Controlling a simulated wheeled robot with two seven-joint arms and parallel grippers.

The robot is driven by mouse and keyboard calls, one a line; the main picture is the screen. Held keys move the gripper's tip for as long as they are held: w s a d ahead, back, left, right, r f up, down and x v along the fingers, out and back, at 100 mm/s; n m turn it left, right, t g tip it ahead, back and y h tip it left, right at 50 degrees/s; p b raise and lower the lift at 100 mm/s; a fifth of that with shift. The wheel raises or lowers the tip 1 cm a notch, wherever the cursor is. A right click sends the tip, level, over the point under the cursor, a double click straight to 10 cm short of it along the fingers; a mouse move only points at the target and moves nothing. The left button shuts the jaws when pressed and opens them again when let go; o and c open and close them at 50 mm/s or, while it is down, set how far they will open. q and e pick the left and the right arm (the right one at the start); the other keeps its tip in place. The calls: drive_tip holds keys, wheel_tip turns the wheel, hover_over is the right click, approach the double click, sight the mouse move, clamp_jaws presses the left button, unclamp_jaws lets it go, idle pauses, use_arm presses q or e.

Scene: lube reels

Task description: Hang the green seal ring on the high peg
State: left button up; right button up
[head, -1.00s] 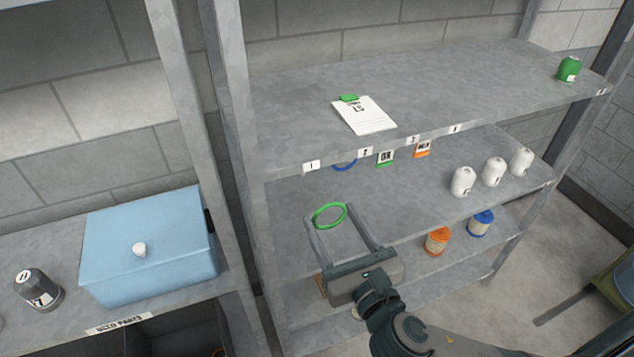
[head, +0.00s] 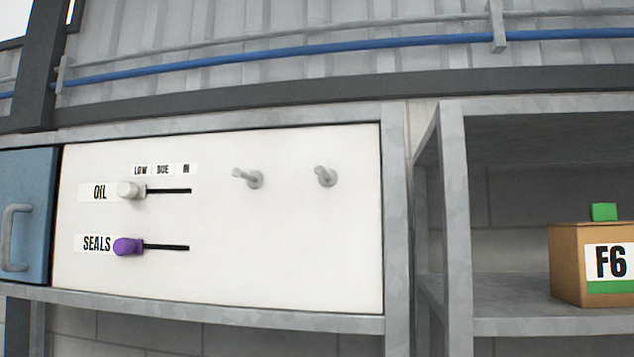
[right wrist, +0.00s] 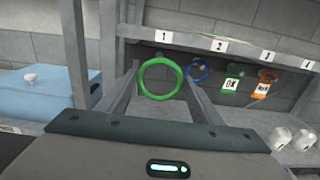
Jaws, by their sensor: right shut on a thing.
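The green seal ring (right wrist: 142,79) is in the right wrist view, upright with its open face toward the camera. My right gripper (right wrist: 161,74) is shut on it, with the ring between the fingertips. In the head view two short grey pegs stick out of a white panel, a left peg (head: 247,178) and a right peg (head: 326,177). They sit at about the same height and both are bare. No gripper shows in the head view, and my left gripper is in neither view.
The panel (head: 300,250) has an OIL slider (head: 131,190) and a purple SEALS slider (head: 128,246). A box marked F6 (head: 570,265) stands on the right shelf. The right wrist view shows a blue ring (right wrist: 189,70), hanging tags, white containers (right wrist: 281,138) and a blue box (right wrist: 40,90).

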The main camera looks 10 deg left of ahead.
wheel_tip(320, 180, down, 15)
drive_tip(key=s+d+b, duration=0.1)
drive_tip(key=s+b, duration=0.1)
drive_tip(key=b, duration=0.9)
drive_tip(key=shift+d+r+h+b, duration=0.15)
drive_tip(key=shift+d+h+b, duration=0.1)
drive_tip(key=shift+h+b, duration=0.05)
drive_tip(key=shift+s, duration=0.1)
